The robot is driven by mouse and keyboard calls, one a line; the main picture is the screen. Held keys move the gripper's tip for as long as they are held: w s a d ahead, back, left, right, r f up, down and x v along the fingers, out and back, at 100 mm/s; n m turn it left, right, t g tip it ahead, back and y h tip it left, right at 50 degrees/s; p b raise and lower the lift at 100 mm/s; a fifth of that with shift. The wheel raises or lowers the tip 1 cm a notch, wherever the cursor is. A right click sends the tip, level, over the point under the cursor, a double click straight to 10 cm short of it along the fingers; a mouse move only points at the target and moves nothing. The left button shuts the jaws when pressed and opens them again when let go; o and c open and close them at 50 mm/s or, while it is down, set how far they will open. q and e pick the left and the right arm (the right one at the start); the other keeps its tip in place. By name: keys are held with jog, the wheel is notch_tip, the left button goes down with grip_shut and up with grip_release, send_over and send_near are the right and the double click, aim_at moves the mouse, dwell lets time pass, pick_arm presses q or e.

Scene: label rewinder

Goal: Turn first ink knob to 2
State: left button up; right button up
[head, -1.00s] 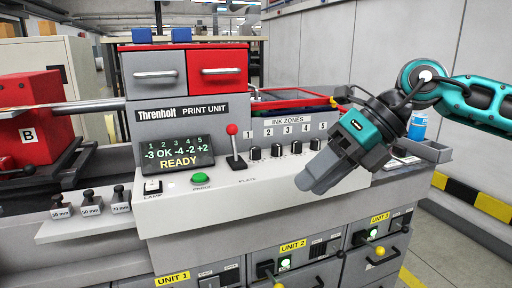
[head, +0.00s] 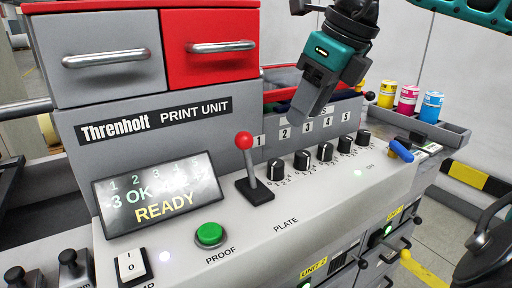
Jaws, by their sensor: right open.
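The first ink knob (head: 274,163) is a black knob with a white mark, leftmost in the row on the sloped white panel, below the label 1. A small dial scale is printed around it; its exact setting is too small to read. My right gripper (head: 309,112) is open and points down, above and behind the row, apart from the knobs. It hides part of the ink zones sign. The display (head: 158,193) shows READY and OK under 2, but glare blurs most other values. My left gripper is not in view.
A red-balled lever (head: 246,165) stands just left of the first knob. The second knob (head: 302,156) and others continue to the right. A green button (head: 209,235) and lamp switch (head: 131,265) lie in front. Ink cans (head: 408,98) stand in a tray at right.

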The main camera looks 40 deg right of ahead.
aim_at(278, 163)
jog(key=x, duration=1.1)
jog(key=shift+f, duration=0.2)
jog(key=shift+x, duration=0.75)
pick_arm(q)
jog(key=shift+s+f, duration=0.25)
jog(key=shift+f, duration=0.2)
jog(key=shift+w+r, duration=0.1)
pick_arm(e)
jog(key=shift+c, duration=0.3)
jog(key=c, duration=0.7)
